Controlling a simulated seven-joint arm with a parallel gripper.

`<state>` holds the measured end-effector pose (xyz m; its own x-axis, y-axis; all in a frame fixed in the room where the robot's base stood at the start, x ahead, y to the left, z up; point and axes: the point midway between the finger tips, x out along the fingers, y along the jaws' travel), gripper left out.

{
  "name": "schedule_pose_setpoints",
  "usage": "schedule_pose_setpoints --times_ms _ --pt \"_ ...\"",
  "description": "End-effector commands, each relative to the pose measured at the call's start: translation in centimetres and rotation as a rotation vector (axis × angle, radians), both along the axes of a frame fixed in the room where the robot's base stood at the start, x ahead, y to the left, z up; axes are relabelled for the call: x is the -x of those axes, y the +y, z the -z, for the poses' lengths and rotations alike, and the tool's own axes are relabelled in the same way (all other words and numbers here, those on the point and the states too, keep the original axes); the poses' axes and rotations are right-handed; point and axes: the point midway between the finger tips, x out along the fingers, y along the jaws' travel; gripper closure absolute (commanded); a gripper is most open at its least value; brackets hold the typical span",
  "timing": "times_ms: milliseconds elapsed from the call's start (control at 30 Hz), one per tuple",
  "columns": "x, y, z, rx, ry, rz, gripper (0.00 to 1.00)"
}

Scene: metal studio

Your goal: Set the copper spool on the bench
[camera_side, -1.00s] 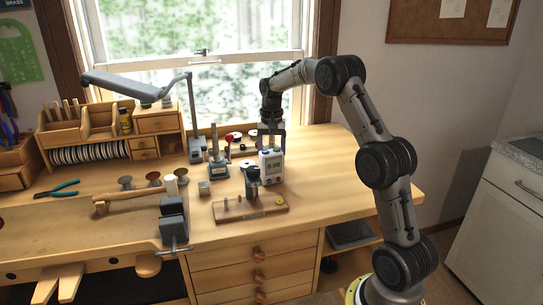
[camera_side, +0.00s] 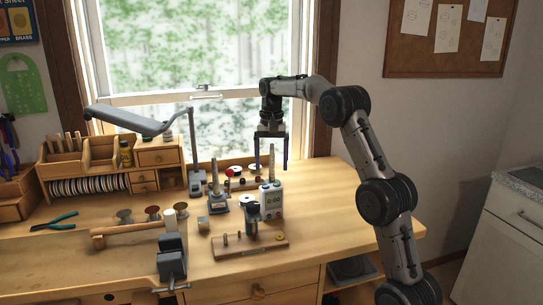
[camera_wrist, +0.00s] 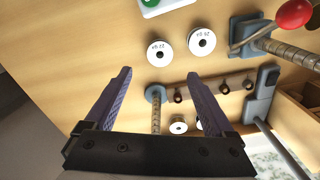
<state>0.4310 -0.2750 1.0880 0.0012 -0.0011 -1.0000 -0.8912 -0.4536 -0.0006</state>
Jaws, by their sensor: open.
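My gripper (camera_side: 271,164) is open and empty in the side view, pointing down above the back right of the bench (camera_side: 345,205). Its two dark fingers show spread apart in the wrist view (camera_wrist: 159,76), with no object held between them. A reddish-brown, copper-looking spool (camera_side: 153,212) stands on the left part of the bench, well away from my gripper; I cannot tell for sure that it is the copper spool. Two white-faced spools, a left one (camera_wrist: 159,52) and a right one (camera_wrist: 202,41), lie beyond the fingertips in the wrist view. Their wire colour is hidden.
The bench's right end is clear.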

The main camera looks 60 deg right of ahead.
Motion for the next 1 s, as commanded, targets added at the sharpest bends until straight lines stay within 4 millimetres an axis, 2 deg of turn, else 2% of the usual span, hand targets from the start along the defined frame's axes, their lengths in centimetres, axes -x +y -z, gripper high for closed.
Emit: schedule_pose_setpoints --times_ms 100,267,367,467,600,733,867,1000 --pt "0.0 0.0 -1.5 0.001 0.000 0.000 0.11" --pt "0.1 0.5 -2.7 0.003 -0.005 -0.013 0.11" --pt "0.6 2.5 -4.0 0.016 -0.025 -0.064 0.11" --pt "1.9 6.0 -5.9 0.039 -0.062 -0.161 0.11" --pt "5.2 11.9 -8.0 0.080 -0.129 -0.333 0.11" --pt "9.2 16.7 -8.6 0.120 -0.191 -0.493 0.11" --pt "13.8 20.7 -8.1 0.158 -0.254 -0.650 0.11" --pt "18.9 24.1 -6.2 0.201 -0.325 -0.816 0.11"
